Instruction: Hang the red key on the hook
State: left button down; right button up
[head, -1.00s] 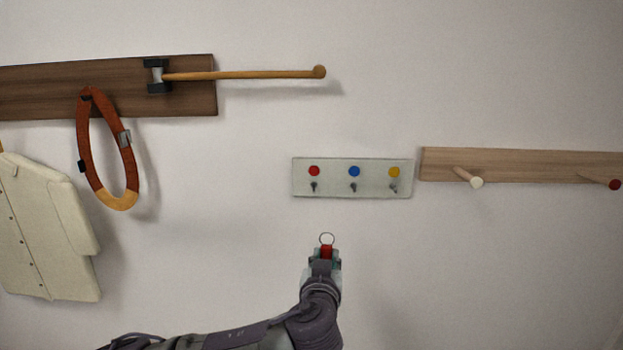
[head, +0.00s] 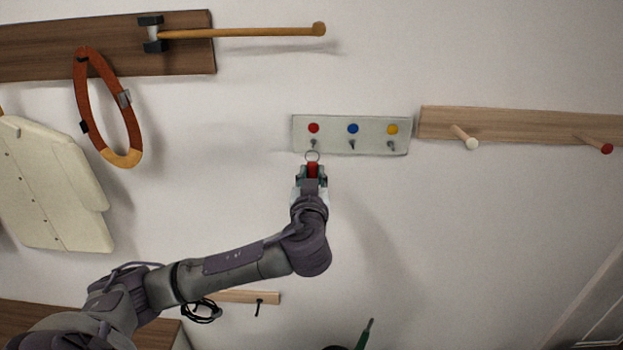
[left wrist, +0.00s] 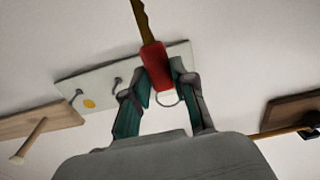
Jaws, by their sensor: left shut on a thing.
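The pale hook panel (head: 333,138) on the wall has red, blue and yellow dots, each above a small hook. The hook under the red dot (head: 314,144) is at the left end. My left gripper (head: 312,174) is shut on the red key (head: 312,169), just below that hook. The key's metal ring (head: 312,156) points up, close under the hook tip; I cannot tell whether they touch. In the left wrist view the red key head (left wrist: 156,66) sits between the fingertips, and the panel (left wrist: 100,78) is behind it. My right gripper is not in view.
A light wooden peg rail (head: 515,124) is close right of the panel. A dark board (head: 60,52) with a long wooden rod (head: 250,32) and a hanging orange loop (head: 100,100) is at upper left. A cream coat (head: 50,185) hangs below.

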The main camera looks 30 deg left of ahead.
pick_arm(q)
jog(key=shift+x, duration=1.6)
jog(key=shift+w+a+f+p, duration=0.2)
jog(key=shift+w+a+p, duration=0.1)
jog(key=shift+w+a, duration=0.25)
jog(key=shift+w+f+b, duration=0.25)
jog(key=shift+f+b, duration=0.05)
jog(key=shift+b, duration=0.05)
jog(key=shift+w+a+f+b, duration=0.2)
jog(key=shift+w+b, duration=0.25)
jog(key=shift+b, duration=0.35)
jog(key=c, duration=0.9)
grip_release()
jog(key=shift+o, duration=0.2)
